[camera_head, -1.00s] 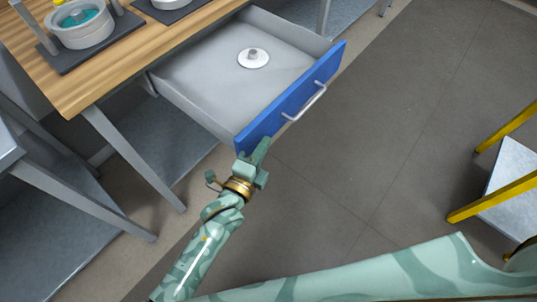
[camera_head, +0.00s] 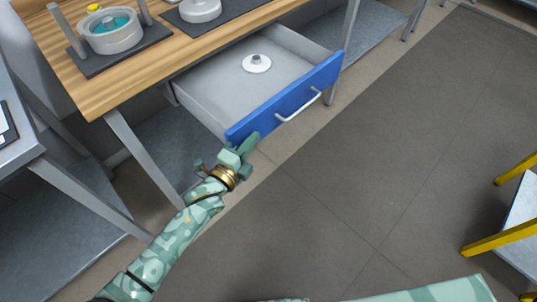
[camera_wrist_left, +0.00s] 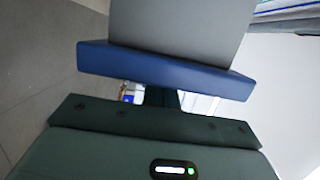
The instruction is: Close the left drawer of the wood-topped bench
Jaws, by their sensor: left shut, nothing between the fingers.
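The wood-topped bench (camera_head: 105,85) is at the upper left in the head view. Its drawer (camera_head: 215,92) is pulled partly out, with a grey tray, a blue front (camera_head: 290,100) and a pale bar handle (camera_head: 300,105). A small white round part (camera_head: 257,63) lies inside the drawer. My left gripper (camera_head: 249,142) is shut and empty, its tip at the lower left end of the blue front; I cannot tell whether it touches. In the left wrist view the blue front (camera_wrist_left: 165,70) spans just ahead of the gripper. My right gripper is not in view.
Dark plates with round grey fixtures (camera_head: 108,36) stand on the bench top. Another grey bench (camera_head: 30,140) is at the left. A yellow-legged stand (camera_head: 500,238) is at the right. The grey floor (camera_head: 400,150) between is clear.

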